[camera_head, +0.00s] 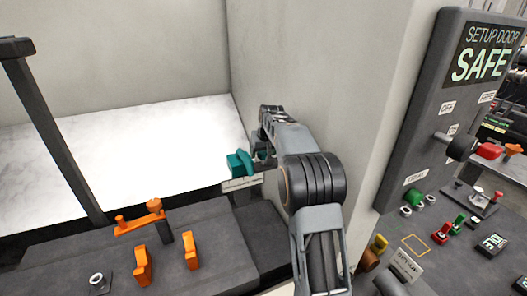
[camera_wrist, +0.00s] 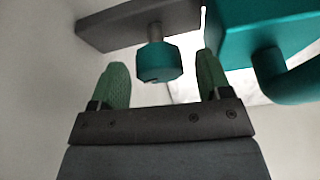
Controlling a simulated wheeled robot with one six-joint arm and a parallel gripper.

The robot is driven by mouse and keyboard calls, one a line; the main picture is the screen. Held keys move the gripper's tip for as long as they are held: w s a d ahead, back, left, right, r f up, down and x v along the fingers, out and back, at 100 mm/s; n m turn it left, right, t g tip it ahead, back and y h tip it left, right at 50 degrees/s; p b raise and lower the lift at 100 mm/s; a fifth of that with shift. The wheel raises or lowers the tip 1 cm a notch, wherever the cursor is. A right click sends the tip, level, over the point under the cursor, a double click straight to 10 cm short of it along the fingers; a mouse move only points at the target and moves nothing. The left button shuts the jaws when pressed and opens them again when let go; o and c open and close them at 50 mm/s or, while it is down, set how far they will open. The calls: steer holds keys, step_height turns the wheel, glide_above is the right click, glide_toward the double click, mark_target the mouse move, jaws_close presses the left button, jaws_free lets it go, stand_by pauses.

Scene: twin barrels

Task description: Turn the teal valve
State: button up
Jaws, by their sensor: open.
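The teal valve (camera_head: 240,163) stands at the right end of the dark bench, near the pale wall, in the head view. In the wrist view it shows as a large teal body (camera_wrist: 275,28) with a curved part at upper right, and a smaller faceted teal knob (camera_wrist: 158,63) on a short stem under a dark bar (camera_wrist: 125,22). My gripper (camera_wrist: 161,72) is open, with one green finger on each side of the knob's line. The knob lies between or just beyond the fingertips; contact is not visible. In the head view my gripper (camera_head: 263,156) is right beside the valve, partly hidden by my arm.
Orange clamps (camera_head: 142,266) stand on the dark bench to the left. A white marbled surface (camera_head: 120,155) lies behind it. The pale wall is close to my arm.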

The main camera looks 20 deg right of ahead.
steer(key=c, duration=0.9)
steer(key=shift+m+h, duration=0.5)
steer(key=shift+m, duration=1)
steer(key=o, duration=0.9)
steer(key=b+v, duration=0.2)
steer(key=v, duration=1.2)
steer(key=shift+w, duration=0.2)
steer(key=shift+a, duration=0.15)
